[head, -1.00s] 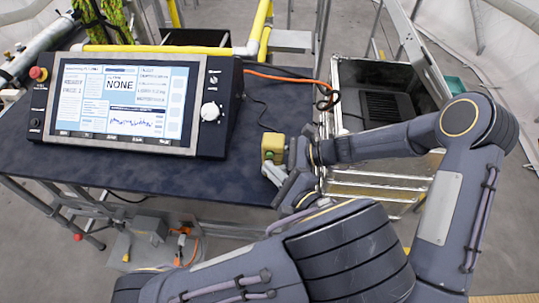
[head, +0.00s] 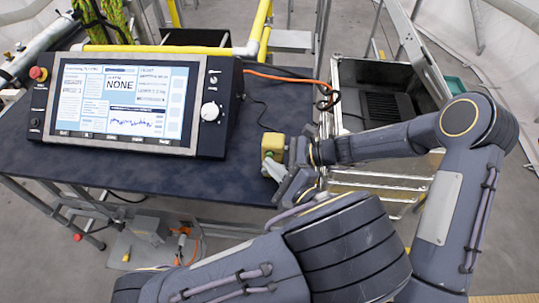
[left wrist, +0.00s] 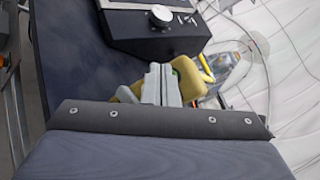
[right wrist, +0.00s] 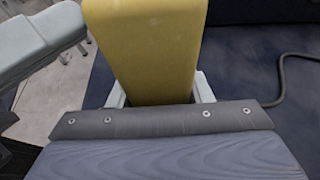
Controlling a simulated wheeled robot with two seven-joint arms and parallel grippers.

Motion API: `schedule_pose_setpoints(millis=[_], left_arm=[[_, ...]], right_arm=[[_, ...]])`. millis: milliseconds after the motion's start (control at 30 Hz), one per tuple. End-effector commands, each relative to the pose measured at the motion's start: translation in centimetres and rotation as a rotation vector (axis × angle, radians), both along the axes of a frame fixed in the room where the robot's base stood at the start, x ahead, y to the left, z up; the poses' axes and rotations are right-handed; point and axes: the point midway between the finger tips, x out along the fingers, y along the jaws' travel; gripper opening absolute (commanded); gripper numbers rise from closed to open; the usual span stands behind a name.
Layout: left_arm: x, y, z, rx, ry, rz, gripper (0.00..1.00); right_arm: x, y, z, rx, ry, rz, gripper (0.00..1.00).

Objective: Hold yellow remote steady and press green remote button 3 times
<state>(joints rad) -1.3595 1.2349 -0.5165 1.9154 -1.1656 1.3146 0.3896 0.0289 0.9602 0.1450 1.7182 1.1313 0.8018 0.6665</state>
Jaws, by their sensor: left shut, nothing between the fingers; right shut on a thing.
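The yellow remote (head: 272,143) stands above the right part of the dark table, with its green button (head: 270,154) on the side facing me. My right gripper (right wrist: 160,92) is shut on the yellow remote (right wrist: 157,45), which fills the top middle of the right wrist view. My left gripper (head: 268,165) is shut and empty, its pale fingertips just below the green button. Whether they touch it I cannot tell.
A control panel with a screen (head: 125,100) stands on the left of the table (head: 180,183). An orange cable (head: 290,78) and a thin black cable lie behind the remote. An open metal case (head: 375,70) stands to the right. The table's middle is clear.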

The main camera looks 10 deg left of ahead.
Motion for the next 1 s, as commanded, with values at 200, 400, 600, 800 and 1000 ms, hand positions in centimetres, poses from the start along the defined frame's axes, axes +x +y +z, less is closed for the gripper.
schedule_pose_setpoints(millis=[200, 400, 600, 800, 1000], left_arm=[[0.3, 0.0, 0.0, -0.001, 0.001, 0.001, 0.00], [0.5, 0.0, 0.0, -0.001, 0.001, 0.001, 0.00], [0.6, 0.0, 0.0, 0.000, 0.000, 0.000, 0.00], [0.3, 0.0, 0.0, -0.001, 0.000, -0.001, 0.00], [-0.6, -0.1, 0.0, 0.000, 0.001, -0.002, 0.00]], right_arm=[[0.0, 0.0, 0.0, 0.000, 0.000, 0.000, 0.13], [0.0, 0.0, 0.0, 0.000, 0.000, 0.000, 0.13], [0.0, 0.0, 0.0, 0.000, -0.001, 0.000, 0.13], [0.0, 0.0, 0.0, 0.000, -0.001, 0.000, 0.13], [0.0, 0.0, 0.0, 0.000, -0.001, 0.000, 0.13]])
